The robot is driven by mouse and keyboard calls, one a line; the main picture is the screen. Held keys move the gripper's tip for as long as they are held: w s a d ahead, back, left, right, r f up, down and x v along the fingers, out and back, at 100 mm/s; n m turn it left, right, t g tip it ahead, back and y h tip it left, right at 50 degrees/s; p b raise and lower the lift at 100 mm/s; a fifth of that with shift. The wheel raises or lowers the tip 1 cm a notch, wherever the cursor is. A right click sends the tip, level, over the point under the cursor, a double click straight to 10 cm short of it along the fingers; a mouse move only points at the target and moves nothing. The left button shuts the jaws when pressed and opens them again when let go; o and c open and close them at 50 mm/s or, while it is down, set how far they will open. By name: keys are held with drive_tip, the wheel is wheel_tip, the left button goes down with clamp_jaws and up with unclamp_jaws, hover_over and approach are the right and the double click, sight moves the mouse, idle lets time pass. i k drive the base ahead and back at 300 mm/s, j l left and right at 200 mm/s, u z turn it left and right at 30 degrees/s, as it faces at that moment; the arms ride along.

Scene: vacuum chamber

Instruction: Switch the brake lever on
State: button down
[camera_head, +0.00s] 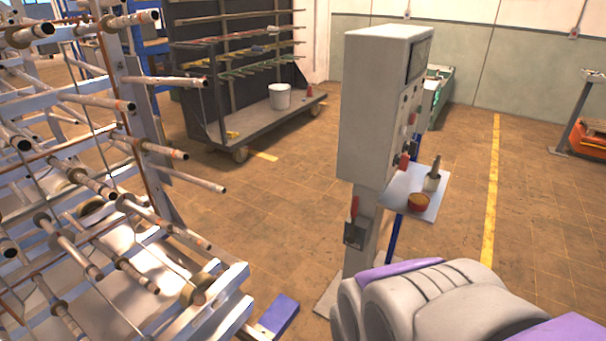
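A lever with a red handle (354,208) sits low on the post of a grey control cabinet (372,105). It rises from a small dark grey box (354,235), and its handle points up. It looks like the brake lever, but I see no readable label. A second red handle (402,161) is on the cabinet's front face, among knobs and buttons seen at a steep angle. My grey and purple arm fills the lower right, in front of the cabinet's base. My gripper's fingers do not show.
A small shelf (392,197) on the cabinet holds a red-orange cup and a bottle-like item. A metal rack with many rods (120,200) fills the left. A wheeled cart (240,122) with a white bucket (280,96) stands behind. Floor right of the cabinet is open.

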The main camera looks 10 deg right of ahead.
sight(354, 235)
drive_tip(key=i+j, duration=0.15)
drive_tip(key=i, duration=0.3)
drive_tip(key=i+j+u, duration=0.1)
drive_tip(key=i, duration=0.35)
